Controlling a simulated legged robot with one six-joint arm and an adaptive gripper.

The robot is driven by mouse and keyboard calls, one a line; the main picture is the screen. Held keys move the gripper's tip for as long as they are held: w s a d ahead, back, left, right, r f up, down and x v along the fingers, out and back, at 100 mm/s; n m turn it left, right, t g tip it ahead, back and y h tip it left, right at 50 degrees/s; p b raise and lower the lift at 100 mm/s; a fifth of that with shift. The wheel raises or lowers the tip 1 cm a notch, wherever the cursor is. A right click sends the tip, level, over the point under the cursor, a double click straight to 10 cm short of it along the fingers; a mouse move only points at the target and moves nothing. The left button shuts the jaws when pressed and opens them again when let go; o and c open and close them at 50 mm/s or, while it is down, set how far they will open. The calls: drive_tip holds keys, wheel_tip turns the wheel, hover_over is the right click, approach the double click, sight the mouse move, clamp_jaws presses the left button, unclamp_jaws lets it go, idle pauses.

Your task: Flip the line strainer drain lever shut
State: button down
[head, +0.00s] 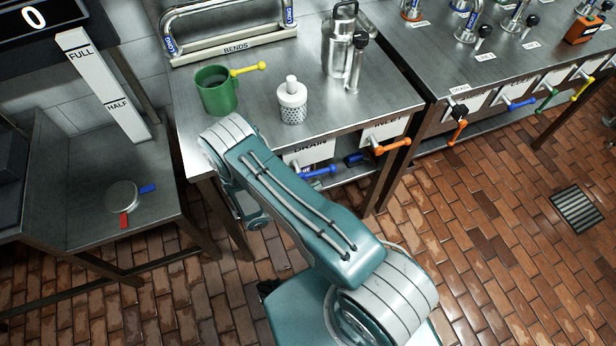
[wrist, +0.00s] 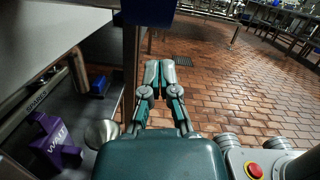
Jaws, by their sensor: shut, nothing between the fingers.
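Below the front edge of the near steel table, a white plate marked DRAIN (head: 308,153) has a blue lever (head: 318,172) sticking out to the right. An orange lever (head: 392,146) sits beside it under a partly hidden label. I cannot tell for sure which lever belongs to the line strainer. A white perforated strainer-like piece (head: 292,102) stands on the table above. My gripper (wrist: 161,66) is shut and empty in the wrist view, over brick floor beside a dark table leg. Neither lever is clearly seen there. My arm hides the gripper in the head view.
The near table (head: 262,65) holds a green cup (head: 215,92) with a yellow lever and a steel canister (head: 340,45). A low steel stand (head: 85,185) is at left. A purple object (wrist: 55,140) shows at left in the wrist view. Brick floor (head: 500,200) is open at right.

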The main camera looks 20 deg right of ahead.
drive_tip(key=a+f, duration=0.1)
drive_tip(key=a, duration=0.9)
drive_tip(key=shift+s, duration=0.2)
drive_tip(key=shift+f, duration=0.1)
drive_tip(key=shift+s, duration=0.1)
